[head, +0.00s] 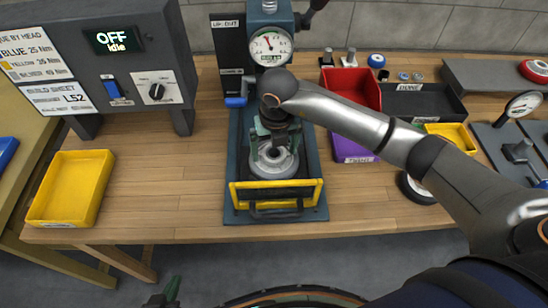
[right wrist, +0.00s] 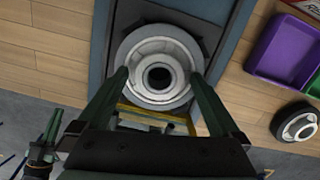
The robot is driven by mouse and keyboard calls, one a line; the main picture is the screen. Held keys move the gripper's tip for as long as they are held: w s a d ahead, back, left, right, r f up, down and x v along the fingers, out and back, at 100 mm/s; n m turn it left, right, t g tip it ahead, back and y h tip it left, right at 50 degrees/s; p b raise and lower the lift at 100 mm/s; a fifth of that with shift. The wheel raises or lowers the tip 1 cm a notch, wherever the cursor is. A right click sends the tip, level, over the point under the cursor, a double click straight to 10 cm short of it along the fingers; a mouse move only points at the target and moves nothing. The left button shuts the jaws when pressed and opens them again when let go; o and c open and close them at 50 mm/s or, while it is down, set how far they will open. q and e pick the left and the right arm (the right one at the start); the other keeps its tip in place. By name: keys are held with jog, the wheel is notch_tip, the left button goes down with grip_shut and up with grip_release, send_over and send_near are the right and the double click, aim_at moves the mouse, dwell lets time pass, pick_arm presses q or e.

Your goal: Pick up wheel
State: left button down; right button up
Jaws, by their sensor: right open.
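A grey metal wheel (head: 274,166) lies flat in the press fixture behind a yellow-edged guard. In the right wrist view the wheel (right wrist: 158,48) shows from above, with a dark centre hole. My right gripper (head: 273,150) is over it, open, its green fingers pointing down; in the right wrist view its fingertips (right wrist: 158,78) lie either side of the hub. I cannot tell whether they touch. A second wheel with a black tyre (right wrist: 298,124) lies on the bench to the right, partly hidden by my arm in the head view (head: 416,189). My left gripper (head: 164,293) shows at the bottom edge, mostly cut off.
A press with a dial gauge (head: 270,46) stands behind the fixture. A yellow tray (head: 70,190) sits at left, below a control box reading OFF, idle (head: 115,40). Red (head: 352,85) and purple (head: 350,150) bins and a dark tray (head: 425,103) stand right.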

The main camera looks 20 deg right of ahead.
jog(key=shift+r, duration=0.1)
grip_shut()
dwell(0.6)
